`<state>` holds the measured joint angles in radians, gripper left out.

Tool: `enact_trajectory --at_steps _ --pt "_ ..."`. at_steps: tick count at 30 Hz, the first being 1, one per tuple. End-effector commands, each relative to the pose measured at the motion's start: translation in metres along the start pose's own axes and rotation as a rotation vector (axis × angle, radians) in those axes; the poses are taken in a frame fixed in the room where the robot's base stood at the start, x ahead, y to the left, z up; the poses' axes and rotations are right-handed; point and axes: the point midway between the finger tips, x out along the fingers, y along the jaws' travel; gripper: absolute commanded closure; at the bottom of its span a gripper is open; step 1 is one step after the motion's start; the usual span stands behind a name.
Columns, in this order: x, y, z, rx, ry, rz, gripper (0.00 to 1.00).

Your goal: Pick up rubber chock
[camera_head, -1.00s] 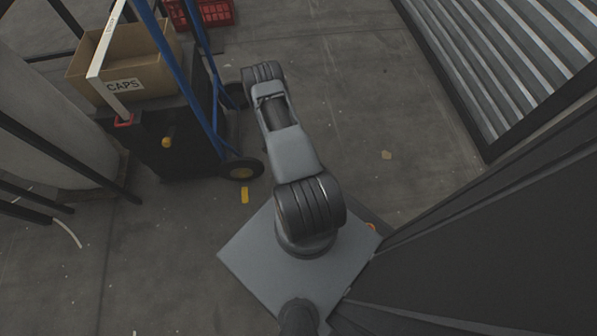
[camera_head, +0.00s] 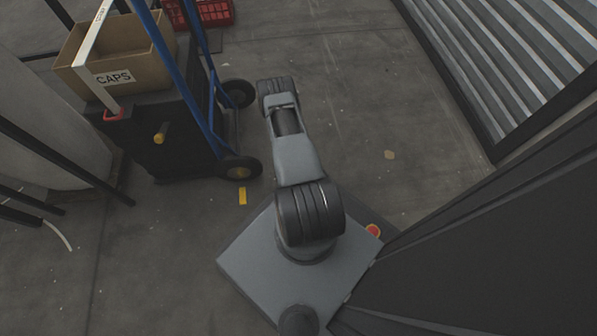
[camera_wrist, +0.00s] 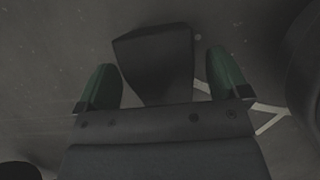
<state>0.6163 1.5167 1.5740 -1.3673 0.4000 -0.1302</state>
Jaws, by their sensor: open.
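The rubber chock (camera_wrist: 155,58) is a dark, tapered block that appears to lie on the grey floor in the wrist view. My gripper (camera_wrist: 165,80) is open, with one green finger to the left of the chock and one to the right. The chock shows between and beyond the fingers, with gaps on both sides. Its near end is hidden behind my gripper's body. I cannot tell how far above the floor the fingers are. In the head view, I cannot make out the chock or my gripper.
A blue hand truck (camera_head: 182,85) stands left of my arm, bearing a dark load and a cardboard box marked CAPS (camera_head: 140,60). A red crate (camera_head: 210,12) is behind it. A ribbed metal panel (camera_head: 520,60) is at right. The floor between is mostly clear.

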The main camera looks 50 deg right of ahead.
Motion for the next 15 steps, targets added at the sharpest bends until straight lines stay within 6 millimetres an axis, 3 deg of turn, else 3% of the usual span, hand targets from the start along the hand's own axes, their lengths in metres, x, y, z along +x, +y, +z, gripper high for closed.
enact_trajectory --at_steps 4,15 --pt "-0.0012 0.0 0.0003 0.0 0.0 0.0 0.06" --pt "-0.0012 -0.0002 0.0003 0.0 0.0 0.0 0.42"
